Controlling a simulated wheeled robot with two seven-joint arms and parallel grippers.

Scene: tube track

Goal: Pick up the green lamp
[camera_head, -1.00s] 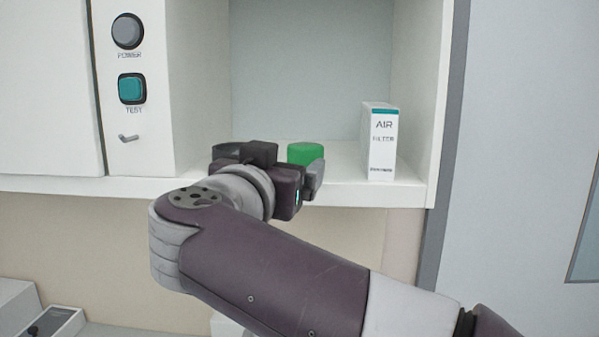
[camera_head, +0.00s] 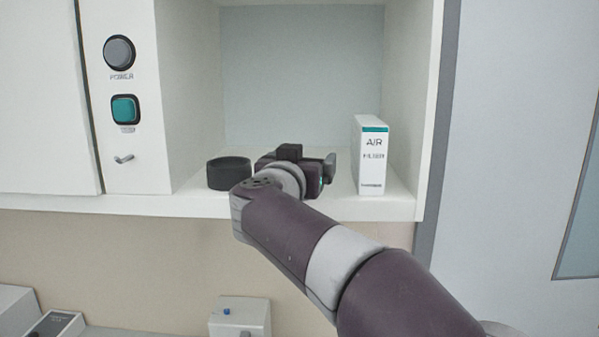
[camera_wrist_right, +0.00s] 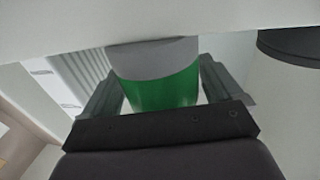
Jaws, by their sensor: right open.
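The green lamp (camera_wrist_right: 160,88) shows in the right wrist view, a green body with a grey band. It stands between the two fingers of my right gripper (camera_wrist_right: 162,82), which are open on either side of it; I cannot tell whether either touches it. In the head view my right gripper (camera_head: 306,167) is low inside the white cabinet's open bay, and hides the lamp there. My left gripper is in neither view.
A black round part (camera_head: 229,172) stands on the shelf just left of my gripper. A white air filter box (camera_head: 371,155) stands to its right. Bay side walls and the shelf's front edge (camera_head: 300,208) bound the space. Free room lies behind.

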